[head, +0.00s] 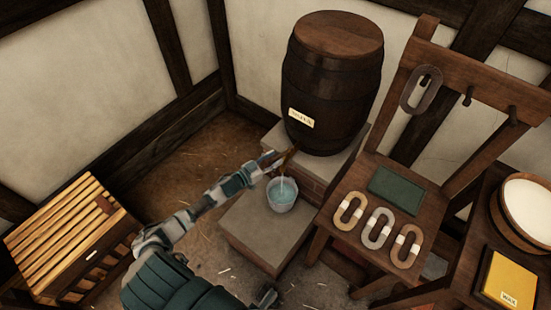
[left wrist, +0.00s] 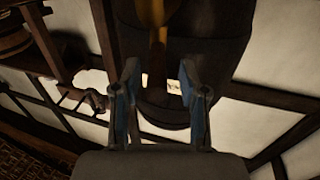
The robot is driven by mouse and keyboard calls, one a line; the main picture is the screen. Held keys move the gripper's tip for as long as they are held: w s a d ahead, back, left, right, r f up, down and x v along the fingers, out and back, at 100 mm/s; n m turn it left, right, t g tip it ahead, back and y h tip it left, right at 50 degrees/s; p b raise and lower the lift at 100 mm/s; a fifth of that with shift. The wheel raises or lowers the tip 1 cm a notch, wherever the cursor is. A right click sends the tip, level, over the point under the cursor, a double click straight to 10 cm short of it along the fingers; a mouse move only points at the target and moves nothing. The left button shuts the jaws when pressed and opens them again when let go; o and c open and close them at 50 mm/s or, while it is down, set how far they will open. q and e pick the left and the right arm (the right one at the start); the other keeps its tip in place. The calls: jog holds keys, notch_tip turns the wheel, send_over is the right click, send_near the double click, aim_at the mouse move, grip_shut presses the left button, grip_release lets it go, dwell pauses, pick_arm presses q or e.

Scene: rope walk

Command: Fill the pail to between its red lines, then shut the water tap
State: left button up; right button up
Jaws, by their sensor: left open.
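The dark wooden barrel (head: 333,95) stands on a stone ledge, with its tap (head: 288,158) low on the front left. The pail (head: 283,204) stands upright on a lower block under the tap. A thin pale stream drops into it and bluish water shows inside. Its red lines are too small to make out. My left gripper (head: 273,158) is open at the tap. In the left wrist view, a brown-orange part of the tap (left wrist: 158,45) shows between and beyond the fingers (left wrist: 161,75); contact cannot be told.
A slatted wooden crate (head: 70,235) is at the left. At the right, a wooden chair-like stand (head: 345,205) carries several rope links and a green pad (head: 397,190).

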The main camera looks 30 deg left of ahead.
pick_arm(q)
jog(key=shift+w+d, duration=0.35)
jog(key=shift+w, duration=0.15)
jog(key=shift+c, duration=0.3)
jog(key=shift+a, duration=0.1)
grip_shut()
jog(key=shift+a, duration=0.15)
